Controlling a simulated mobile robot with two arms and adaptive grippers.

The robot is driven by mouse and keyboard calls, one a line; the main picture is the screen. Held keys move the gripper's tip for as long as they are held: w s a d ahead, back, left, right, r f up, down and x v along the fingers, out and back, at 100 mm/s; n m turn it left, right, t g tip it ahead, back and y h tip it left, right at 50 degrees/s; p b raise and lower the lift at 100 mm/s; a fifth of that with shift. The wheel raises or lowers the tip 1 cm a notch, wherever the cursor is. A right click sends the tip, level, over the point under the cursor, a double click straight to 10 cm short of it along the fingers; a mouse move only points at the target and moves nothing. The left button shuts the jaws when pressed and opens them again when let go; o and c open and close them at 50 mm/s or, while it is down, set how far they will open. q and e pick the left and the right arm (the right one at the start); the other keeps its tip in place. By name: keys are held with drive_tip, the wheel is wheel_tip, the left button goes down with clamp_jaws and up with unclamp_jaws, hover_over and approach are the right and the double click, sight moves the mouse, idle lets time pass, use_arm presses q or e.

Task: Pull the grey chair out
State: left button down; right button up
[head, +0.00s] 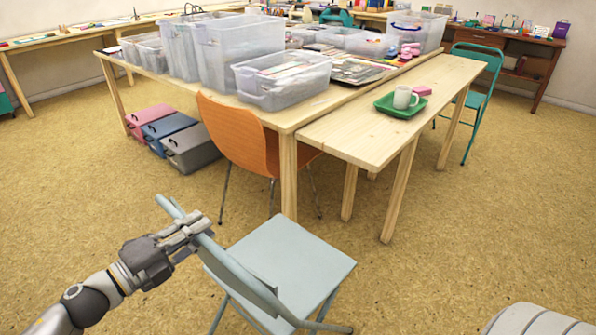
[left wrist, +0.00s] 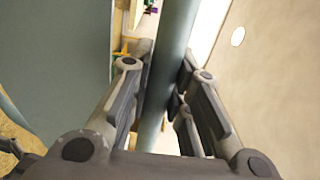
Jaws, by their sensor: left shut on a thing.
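The pale blue-grey folding chair (head: 293,262) stands on the floor in front of the tables, low in the middle of the head view. Its seat is empty and its backrest is on the side nearer me. My left gripper (head: 199,226) is shut on a tube of the chair's frame at the upper left of the backrest. In the left wrist view, this chair tube (left wrist: 172,62) runs between the fingers of the left gripper (left wrist: 163,95). A flat grey-blue panel fills the upper left there. My right gripper is not in view.
An orange chair (head: 236,132) stands at the large wooden table (head: 292,117) beyond the grey chair. A narrower bench (head: 370,138) holds a green tray (head: 385,106) with a mug. Lidded boxes (head: 192,148) lie under the table. The floor around the grey chair is mostly clear.

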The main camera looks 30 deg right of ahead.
use_arm(q)
drive_tip(key=shift+s+f+b, duration=0.1)
drive_tip(key=shift+f+b, duration=0.25)
drive_tip(key=shift+f, duration=0.45)
drive_tip(key=shift+s+a+f, duration=0.1)
drive_tip(key=shift+a+f, duration=0.05)
drive_tip(key=shift+f, duration=0.25)
drive_tip(key=c, duration=1.7)
unclamp_jaws()
drive_tip(key=o, duration=0.5)
drive_tip(key=shift+w+d+f, duration=0.2)
drive_tip(key=shift+w+d, duration=0.05)
drive_tip(key=shift+d, duration=0.25)
drive_tip(key=shift+r, duration=0.1)
drive_tip(key=shift+a+r, duration=0.25)
